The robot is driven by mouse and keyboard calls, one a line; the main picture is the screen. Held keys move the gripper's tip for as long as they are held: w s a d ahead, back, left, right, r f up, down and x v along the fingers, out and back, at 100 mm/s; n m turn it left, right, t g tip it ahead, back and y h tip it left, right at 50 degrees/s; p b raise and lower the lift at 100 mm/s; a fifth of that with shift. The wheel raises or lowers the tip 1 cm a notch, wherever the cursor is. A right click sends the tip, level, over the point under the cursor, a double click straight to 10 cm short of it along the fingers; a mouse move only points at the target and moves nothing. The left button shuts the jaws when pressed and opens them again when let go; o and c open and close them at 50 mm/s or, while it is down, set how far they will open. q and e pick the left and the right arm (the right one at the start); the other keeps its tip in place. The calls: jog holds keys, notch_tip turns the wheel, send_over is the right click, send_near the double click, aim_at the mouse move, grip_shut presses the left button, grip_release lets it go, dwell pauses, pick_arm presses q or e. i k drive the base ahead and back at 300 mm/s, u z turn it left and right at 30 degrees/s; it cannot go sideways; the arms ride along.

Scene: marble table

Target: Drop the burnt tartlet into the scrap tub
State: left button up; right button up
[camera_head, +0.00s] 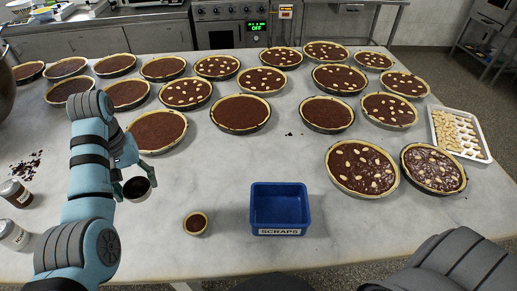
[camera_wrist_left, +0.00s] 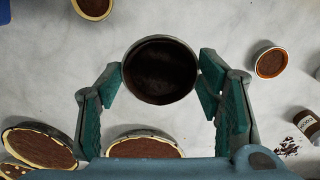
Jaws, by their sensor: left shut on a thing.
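The burnt tartlet (camera_head: 137,188) is small and round with an almost black filling. My left gripper (camera_wrist_left: 161,78) is shut on it, one finger on each side, and it fills the middle of the left wrist view (camera_wrist_left: 160,65). The gripper is left of the scrap tub (camera_head: 279,222), a blue box labelled SCRAPS near the table's front edge. The tub's inside looks empty; only a sliver of blue shows at the wrist view's upper left corner (camera_wrist_left: 4,14). My right gripper is not in view.
A paler-rimmed small tartlet (camera_head: 196,223) stands between the held one and the tub. Large chocolate tarts (camera_head: 241,113) fill the back.

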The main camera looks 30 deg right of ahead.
aim_at(276, 212)
jog(key=k, duration=0.7)
jog(key=z, duration=0.8)
jog(key=i, duration=0.5)
jog(key=u, duration=0.05)
